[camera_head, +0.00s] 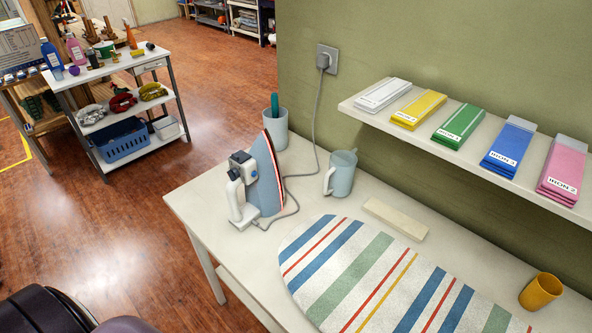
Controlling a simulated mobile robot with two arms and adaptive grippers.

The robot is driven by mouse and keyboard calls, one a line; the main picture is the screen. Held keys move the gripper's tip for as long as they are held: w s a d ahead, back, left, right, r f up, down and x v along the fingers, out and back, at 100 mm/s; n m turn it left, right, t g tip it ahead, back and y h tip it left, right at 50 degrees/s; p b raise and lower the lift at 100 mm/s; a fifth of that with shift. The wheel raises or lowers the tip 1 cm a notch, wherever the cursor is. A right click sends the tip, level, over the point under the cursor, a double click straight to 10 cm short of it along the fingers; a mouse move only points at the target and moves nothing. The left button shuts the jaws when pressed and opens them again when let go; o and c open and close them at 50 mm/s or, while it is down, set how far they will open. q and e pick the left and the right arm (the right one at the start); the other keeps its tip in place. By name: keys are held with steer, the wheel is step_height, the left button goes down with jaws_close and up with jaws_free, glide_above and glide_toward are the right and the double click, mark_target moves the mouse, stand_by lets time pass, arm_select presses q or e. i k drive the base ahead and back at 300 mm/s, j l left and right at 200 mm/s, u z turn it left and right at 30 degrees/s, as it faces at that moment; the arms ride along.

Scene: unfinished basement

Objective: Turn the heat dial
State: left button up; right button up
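An iron (264,166) stands upright on its heel near the left end of the white table, its soleplate facing right and its white handle (236,196) facing left. A small round blue and white part (250,174) on its body looks like the heat dial; its setting is too small to read. A dark part sits above it. The iron's cord runs along the table and up to a wall socket (327,60). Neither of my grippers shows in the head view, and nothing touches the iron.
A striped ironing pad (372,270) covers the table's front. A grey-blue mug (341,174), a cup (275,128), a pale block (395,218) and a yellow cup (540,291) stand around it. A wall shelf (466,143) holds folded cloths.

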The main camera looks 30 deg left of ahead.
mark_target(234, 174)
steer(key=j+z, duration=0.5)
steer(key=k+j+z, duration=0.1)
steer(key=j+z, duration=0.15)
steer(key=z, duration=0.25)
steer(key=k+j+z, duration=0.15)
steer(key=j+z, duration=0.15)
steer(key=z, duration=0.2)
steer(key=k+j+z, duration=0.25)
steer(key=z, duration=0.25)
